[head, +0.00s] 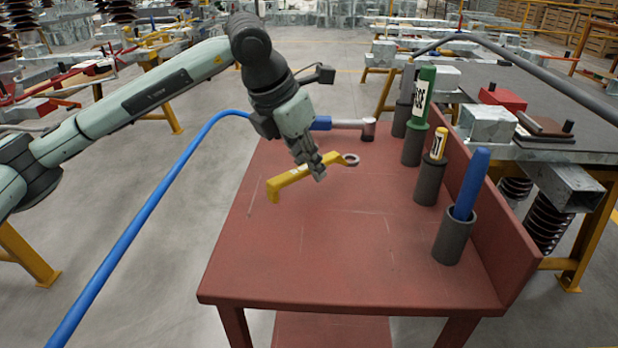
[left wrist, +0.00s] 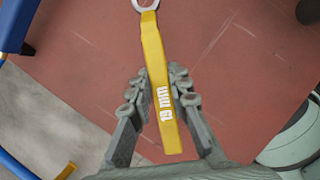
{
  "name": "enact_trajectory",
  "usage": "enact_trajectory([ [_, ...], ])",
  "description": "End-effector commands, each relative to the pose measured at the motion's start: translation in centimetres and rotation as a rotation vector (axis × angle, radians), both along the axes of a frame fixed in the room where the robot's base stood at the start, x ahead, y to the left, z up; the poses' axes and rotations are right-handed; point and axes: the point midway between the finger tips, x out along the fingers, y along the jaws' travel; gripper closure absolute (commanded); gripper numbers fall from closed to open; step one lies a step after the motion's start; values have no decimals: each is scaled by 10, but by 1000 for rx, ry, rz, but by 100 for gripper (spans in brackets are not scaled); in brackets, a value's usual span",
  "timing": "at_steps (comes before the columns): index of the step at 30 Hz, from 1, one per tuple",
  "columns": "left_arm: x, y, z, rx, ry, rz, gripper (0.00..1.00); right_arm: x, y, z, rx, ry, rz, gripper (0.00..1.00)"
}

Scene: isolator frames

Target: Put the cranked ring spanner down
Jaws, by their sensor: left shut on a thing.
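The cranked ring spanner (head: 287,181) is yellow with a grey ring end (head: 350,159) pointing right in the head view. My left gripper (head: 317,168) is shut on its handle, over the far half of the red-brown table (head: 340,250). In the left wrist view the spanner (left wrist: 153,50) runs between the fingers of the left gripper (left wrist: 157,88), with "19 mm" printed on it and the ring at the top. I cannot tell whether the spanner touches the table top or hangs just above it. My right gripper is not in view.
Dark grey cups (head: 455,238) along the table's right side hold a blue-handled tool (head: 472,180), a yellow one (head: 439,143) and a green one (head: 424,95). The table's near half is clear.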

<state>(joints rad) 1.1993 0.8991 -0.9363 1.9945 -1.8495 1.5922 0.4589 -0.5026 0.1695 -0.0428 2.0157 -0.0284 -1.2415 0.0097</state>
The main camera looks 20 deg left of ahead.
Motion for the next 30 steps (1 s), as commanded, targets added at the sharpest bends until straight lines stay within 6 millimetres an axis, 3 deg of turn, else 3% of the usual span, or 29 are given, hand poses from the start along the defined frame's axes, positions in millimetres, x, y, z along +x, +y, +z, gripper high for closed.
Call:
enact_trajectory([
  [6,-1,1,-31,1,4,1,100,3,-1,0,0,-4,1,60],
  [13,-1,1,-34,-1,0,0,100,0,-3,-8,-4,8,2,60],
  [14,-1,1,-35,0,2,0,78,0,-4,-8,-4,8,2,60],
  [18,-1,1,-35,0,2,0,61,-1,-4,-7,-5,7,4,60],
  [30,-3,3,-27,0,0,0,61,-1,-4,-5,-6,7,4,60],
])
